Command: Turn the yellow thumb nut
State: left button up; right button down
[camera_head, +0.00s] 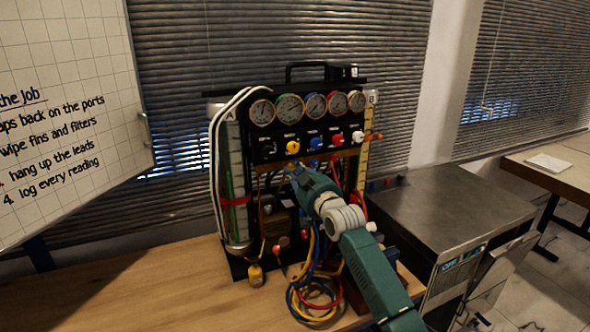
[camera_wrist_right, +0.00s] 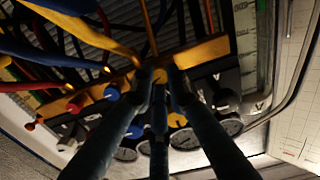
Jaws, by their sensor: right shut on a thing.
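My right gripper (camera_head: 290,167) reaches from the lower right to the front of the gauge rig, just below its row of knobs. In the right wrist view its fingers (camera_wrist_right: 160,76) are shut on the yellow thumb nut (camera_wrist_right: 160,74), at the brass-coloured bar (camera_wrist_right: 205,50). The fingers cover much of the nut, so its turn angle cannot be told. In the head view the gripper hides the nut. A separate yellow knob (camera_head: 292,147) shows above the gripper. My left gripper is not in view.
Round gauges (camera_head: 289,108) line the rig's top. A blue knob (camera_head: 316,143) and a red knob (camera_head: 337,139) sit close by. Coloured hoses (camera_head: 312,290) hang below the gripper. A grey cabinet (camera_head: 450,205) stands right; the wooden bench (camera_head: 150,290) is clear at left.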

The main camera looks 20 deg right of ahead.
jog(key=shift+m+p, duration=0.4)
jog(key=shift+m, duration=1.7)
jog(key=c, duration=1.7)
grip_release()
jog(key=shift+o, duration=0.2)
jog(key=s, duration=1.2)
jog(key=shift+d, duration=0.45)
jog(key=shift+f, duration=0.1)
